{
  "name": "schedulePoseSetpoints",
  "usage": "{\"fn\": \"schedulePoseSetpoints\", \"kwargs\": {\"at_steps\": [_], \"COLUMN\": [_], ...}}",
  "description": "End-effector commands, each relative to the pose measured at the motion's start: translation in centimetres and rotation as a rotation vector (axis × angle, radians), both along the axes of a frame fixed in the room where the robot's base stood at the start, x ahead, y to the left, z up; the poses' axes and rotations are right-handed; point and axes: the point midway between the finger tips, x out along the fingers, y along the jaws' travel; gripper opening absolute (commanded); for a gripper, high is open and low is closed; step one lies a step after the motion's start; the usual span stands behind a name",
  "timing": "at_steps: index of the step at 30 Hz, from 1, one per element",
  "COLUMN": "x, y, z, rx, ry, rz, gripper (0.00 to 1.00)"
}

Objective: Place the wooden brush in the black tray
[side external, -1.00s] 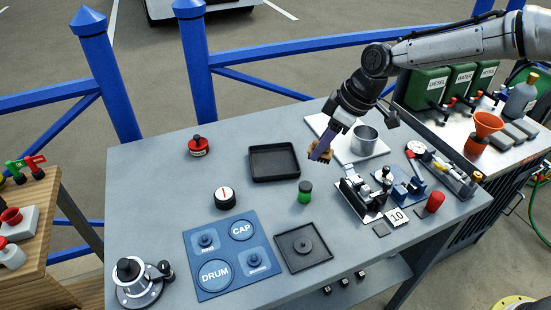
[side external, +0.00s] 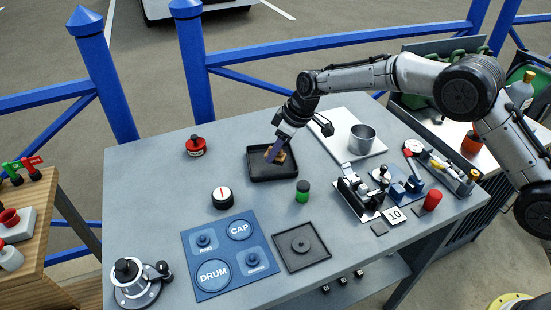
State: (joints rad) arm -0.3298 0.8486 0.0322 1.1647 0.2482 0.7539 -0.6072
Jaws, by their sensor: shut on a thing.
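The wooden brush (side external: 276,156) is a small tan-brown piece held at the tip of my gripper (side external: 277,148). My gripper points down over the black tray (side external: 258,178), a shallow square tray at the back middle of the table. The gripper is shut on the brush. The brush appears within the tray's outline, near its right back part. I cannot tell whether it touches the tray floor. Part of the brush is hidden by the gripper fingers.
A second dark square tray (side external: 319,257) with a knob lies at the front. A green cylinder (side external: 303,191), a round dial (side external: 222,197) and a red-black can (side external: 195,146) stand around the black tray. A metal cup (side external: 362,139) stands on a white board (side external: 340,124) to the right.

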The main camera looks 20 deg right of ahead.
Motion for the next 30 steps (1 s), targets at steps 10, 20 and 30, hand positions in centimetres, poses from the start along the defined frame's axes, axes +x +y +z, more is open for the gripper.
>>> {"fn": "schedulePoseSetpoints", "kwargs": {"at_steps": [10,20,30], "x": [0.0,0.0,0.0], "y": [0.0,0.0,0.0], "z": [-3.1,-3.4,-3.2], "rx": [0.0,0.0,-0.001], "ry": [0.0,0.001,0.001], "rz": [0.0,0.0,0.0], "gripper": [0.0,0.47,0.49]}}
